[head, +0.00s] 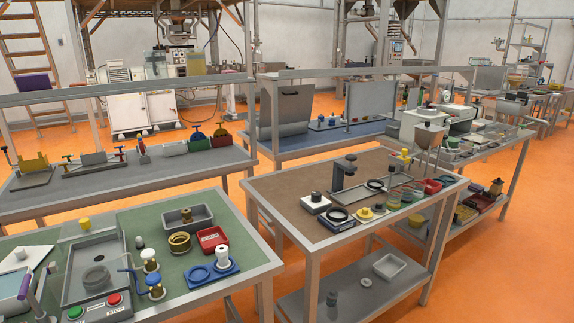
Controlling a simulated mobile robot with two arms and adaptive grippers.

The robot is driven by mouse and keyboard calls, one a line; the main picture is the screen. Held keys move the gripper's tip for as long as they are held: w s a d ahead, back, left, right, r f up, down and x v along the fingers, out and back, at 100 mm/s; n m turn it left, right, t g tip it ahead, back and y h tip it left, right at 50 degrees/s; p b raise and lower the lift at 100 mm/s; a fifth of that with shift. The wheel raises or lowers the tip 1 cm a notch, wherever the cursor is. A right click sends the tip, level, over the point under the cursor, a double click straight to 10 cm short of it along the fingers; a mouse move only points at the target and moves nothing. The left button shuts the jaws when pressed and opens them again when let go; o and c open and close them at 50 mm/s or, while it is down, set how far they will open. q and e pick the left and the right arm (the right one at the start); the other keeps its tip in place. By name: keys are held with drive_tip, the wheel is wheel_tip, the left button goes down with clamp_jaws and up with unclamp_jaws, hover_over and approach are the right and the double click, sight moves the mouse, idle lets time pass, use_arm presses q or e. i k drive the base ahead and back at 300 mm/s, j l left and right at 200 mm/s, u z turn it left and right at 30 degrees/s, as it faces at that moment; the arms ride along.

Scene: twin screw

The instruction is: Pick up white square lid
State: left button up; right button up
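No piece that is plainly a white square lid can be made out at this size. A small white square piece with a black knob-like top (315,203) lies at the left of the brown-topped table (262,184); I cannot tell whether it is a lid. A flat white panel (22,259) shows at the far left on the green-topped table (135,218), partly cut off by the picture edge. A white rectangular tray (389,267) lies on the shelf under the brown-topped table. Neither of my grippers shows in the head view.
A black stand (342,176), a black ring (338,215) and yellow pieces crowd the brown-topped table; its back left is clear. The green-topped table holds a red bin (212,239), a grey tray (188,218) and a blue plate. Orange floor (245,214) shows between tables.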

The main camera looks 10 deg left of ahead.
sight(31, 256)
drive_tip(key=u, duration=1.75)
drive_tip(key=i+j+z, duration=0.15)
drive_tip(key=j, duration=0.25)
drive_tip(key=i+j+z, duration=0.1)
drive_tip(key=j, duration=0.3)
